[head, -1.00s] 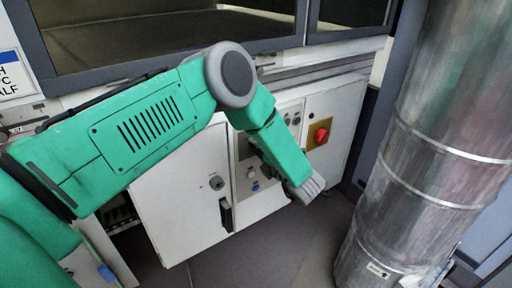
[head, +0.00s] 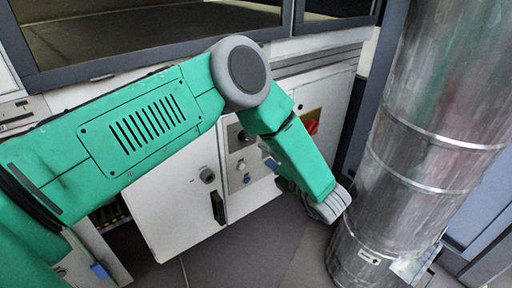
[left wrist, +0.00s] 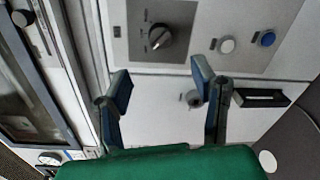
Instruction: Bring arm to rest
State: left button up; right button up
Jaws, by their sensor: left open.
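My left arm, green with grey joints, reaches in from the left in the head view, bent at the elbow and angled down to the right. Its grey wrist end (head: 330,203) is low, in front of the white cabinet and close beside the metal duct in the picture. The fingers are hidden in the head view. In the left wrist view my left gripper (left wrist: 160,88) is open, its two dark fingers apart with nothing between them. The white cabinet panel (left wrist: 160,112) shows behind them. My right gripper is in neither view.
A large metal duct (head: 425,130) stands at the right. The white cabinet (head: 170,195) has a black handle (head: 217,208) and a control panel with a black knob (left wrist: 159,36), a white button (left wrist: 226,45) and a blue button (left wrist: 267,39). Dark windows (head: 150,35) are above. Floor (head: 240,262) shows below.

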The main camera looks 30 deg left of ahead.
pick_arm(q)
jog(key=shift+v, duration=0.75)
jog(key=s+d+f+m+t+h+p, duration=0.1)
jog(key=s+f+m+t+h+p, duration=0.15)
jog(key=f+m+h, duration=0.55)
jog(key=s+f+m+t+h+p, duration=0.1)
jog(key=s+m+h+p, duration=0.25)
jog(key=m, duration=0.95)
jog(key=s+a+f+m+g+h+p, duration=0.1)
jog(key=s+m+g, duration=0.4)
jog(key=s, duration=0.9)
jog(key=s+a+m+g+h+p, duration=0.1)
jog(key=s+m+g+h, duration=0.2)
jog(key=s+m, duration=0.6)
jog(key=s+g, duration=0.1)
jog(key=s, duration=0.4)
jog(key=shift+s+a+f+g, duration=0.15)
jog(key=shift+a+f+g, duration=0.2)
jog(key=shift+f, duration=0.05)
jog(key=shift+h, duration=0.25)
